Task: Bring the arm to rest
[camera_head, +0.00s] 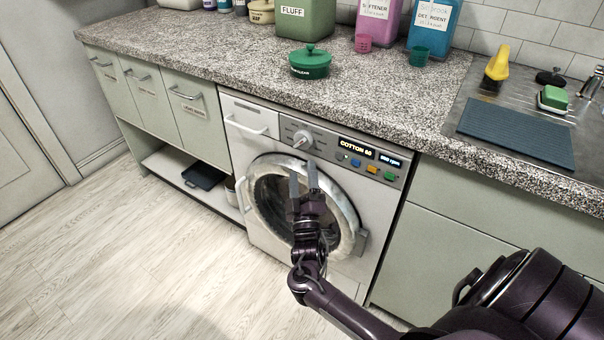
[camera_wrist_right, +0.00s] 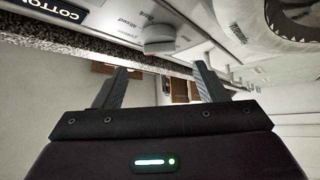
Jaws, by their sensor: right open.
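My right gripper (camera_head: 304,182) is in front of the washing machine (camera_head: 262,222), raised before its round door. Its two fingers stand apart and point up, with nothing between them. In the right wrist view the open fingers (camera_wrist_right: 160,85) are also empty. The machine's dial (camera_head: 303,139) is just above the fingertips in the head view, and it shows at the top of the wrist view (camera_wrist_right: 158,38). I cannot tell the exact gap between fingers and machine. My left gripper is in neither view.
A speckled counter (camera_head: 225,62) runs above the machine, with a green lidded pot (camera_head: 310,65) and several detergent containers at the back. A sink area with a blue ribbed mat (camera_head: 515,133) is at right. The pale floor (camera_head: 130,270) at left is clear.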

